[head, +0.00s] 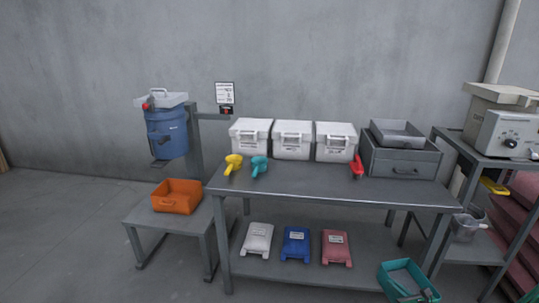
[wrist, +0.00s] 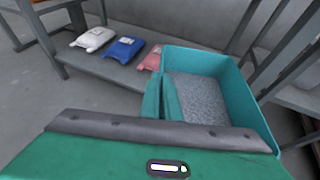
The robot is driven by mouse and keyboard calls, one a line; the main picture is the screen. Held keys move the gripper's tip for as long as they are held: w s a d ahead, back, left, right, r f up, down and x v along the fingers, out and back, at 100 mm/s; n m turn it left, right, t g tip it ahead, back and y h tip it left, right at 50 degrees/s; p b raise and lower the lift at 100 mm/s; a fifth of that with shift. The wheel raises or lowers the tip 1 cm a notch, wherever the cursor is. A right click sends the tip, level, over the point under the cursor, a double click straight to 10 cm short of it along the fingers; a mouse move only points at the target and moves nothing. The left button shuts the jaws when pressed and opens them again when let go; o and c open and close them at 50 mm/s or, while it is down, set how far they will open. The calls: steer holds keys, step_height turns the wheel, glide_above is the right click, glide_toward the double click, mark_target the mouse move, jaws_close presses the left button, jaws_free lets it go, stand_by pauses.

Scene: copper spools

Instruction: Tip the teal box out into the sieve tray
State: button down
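The teal box (head: 408,282) is at the bottom right of the head view, in front of the long table. In the wrist view the teal box (wrist: 215,58) is open-topped and holds grey granules (wrist: 198,98). My gripper (wrist: 161,100) is shut on its near left wall, with one finger on each side; its lower ends are hidden. A shallow grey tray (head: 397,128) sits on a grey bin (head: 400,163) at the table's right end. A light tray (head: 160,100) lies on top of a blue drum (head: 168,135) at left. I cannot tell which is the sieve tray.
Three white lidded boxes (head: 292,140), yellow (head: 233,163) and teal scoops (head: 259,165) and a red tool (head: 357,166) stand on the table (head: 310,187). Several bags lie on its lower shelf. An orange bin (head: 177,195) is on a low bench. A machine stands at right.

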steer(key=w+a+r+n+g+y, duration=0.1)
steer(key=w+a+r+n+y, duration=0.2)
steer(key=a+r, duration=0.85)
steer(key=w+a+r+n+g+y, duration=0.15)
steer(key=w+a+r, duration=0.25)
steer(key=a+r, duration=0.75)
step_height(320, 180, up, 13)
steer(key=w+m+t+h, duration=0.1)
steer(key=w+t, duration=0.1)
steer(key=shift+w+a+r+m, duration=0.2)
steer(key=shift+a+m, duration=0.15)
